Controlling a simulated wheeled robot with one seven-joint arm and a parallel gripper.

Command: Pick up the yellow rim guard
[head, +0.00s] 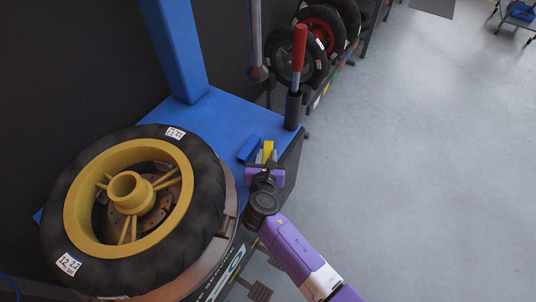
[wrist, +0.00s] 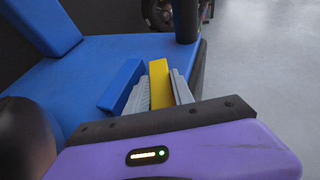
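The yellow rim guard (head: 268,147) is a small upright block at the right end of the blue machine top. In the wrist view the rim guard (wrist: 160,82) stands between the two grey fingers of my gripper (wrist: 160,92). Both fingers lie close against its sides with no clear gap, so my gripper looks shut on it. My gripper (head: 266,157) also shows in the head view, low over the machine's edge. The lower part of the guard is hidden behind my gripper's body, and I cannot tell whether it touches the surface.
A blue block (wrist: 120,86) lies just left of the fingers. A black tyre with a yellow rim (head: 83,205) fills the machine's left side. A red-handled lever (head: 299,48) and a blue column (head: 175,50) rise behind. Open grey floor (head: 430,170) is on the right.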

